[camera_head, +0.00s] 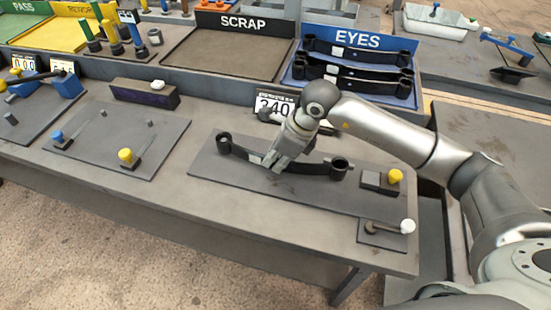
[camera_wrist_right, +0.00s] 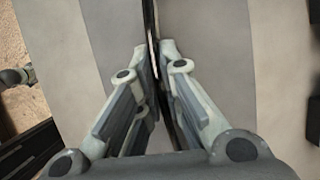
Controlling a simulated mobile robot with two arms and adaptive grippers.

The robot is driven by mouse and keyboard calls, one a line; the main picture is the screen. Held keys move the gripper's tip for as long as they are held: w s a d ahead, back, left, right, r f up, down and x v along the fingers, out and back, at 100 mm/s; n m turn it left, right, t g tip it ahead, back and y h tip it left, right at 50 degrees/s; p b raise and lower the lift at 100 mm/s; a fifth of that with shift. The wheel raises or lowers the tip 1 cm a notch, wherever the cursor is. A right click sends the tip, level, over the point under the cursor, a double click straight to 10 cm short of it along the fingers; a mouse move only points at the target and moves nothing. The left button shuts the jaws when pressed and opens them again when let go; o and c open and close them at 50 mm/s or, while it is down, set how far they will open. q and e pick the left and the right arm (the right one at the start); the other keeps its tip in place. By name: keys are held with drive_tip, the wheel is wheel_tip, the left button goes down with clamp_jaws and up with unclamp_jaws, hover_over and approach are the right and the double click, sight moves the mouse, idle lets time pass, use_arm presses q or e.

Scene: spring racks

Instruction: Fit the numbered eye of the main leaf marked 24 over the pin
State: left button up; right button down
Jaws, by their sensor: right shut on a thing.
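The main leaf (camera_head: 308,167), a dark curved strip with a round eye at each end, is at the grey plate (camera_head: 235,183). One eye (camera_head: 223,143) is at the left and the other (camera_head: 340,168) at the right. My right gripper (camera_head: 275,163) is shut on the leaf left of its middle. In the right wrist view the leaf (camera_wrist_right: 151,22) runs as a thin dark strip between the fingers (camera_wrist_right: 160,58). I cannot read a 24 on either eye. No pin can be made out, nor whether an eye is around one. My left gripper is out of view.
A block with a yellow knob (camera_head: 395,177) and a white-knobbed piece (camera_head: 407,227) stand at the right. A blue EYES tray (camera_head: 300,79) with more dark leaves and a SCRAP tray (camera_head: 225,62) lie behind. A fixture plate (camera_head: 90,160) is at left.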

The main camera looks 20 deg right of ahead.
drive_tip(key=shift+w+a+b, duration=0.1)
drive_tip(key=shift+b, duration=0.25)
idle(1.1)
drive_tip(key=c, duration=1.5)
unclamp_jaws()
drive_tip(key=shift+o, duration=0.4)
drive_tip(key=shift+f, duration=0.3)
drive_tip(key=o, duration=0.4)
drive_tip(key=shift+r, duration=0.1)
drive_tip(key=shift+r, duration=0.1)
drive_tip(key=shift+r+p, duration=2.15)
drive_tip(key=shift+r, duration=1.85)
drive_tip(key=shift+f, duration=0.1)
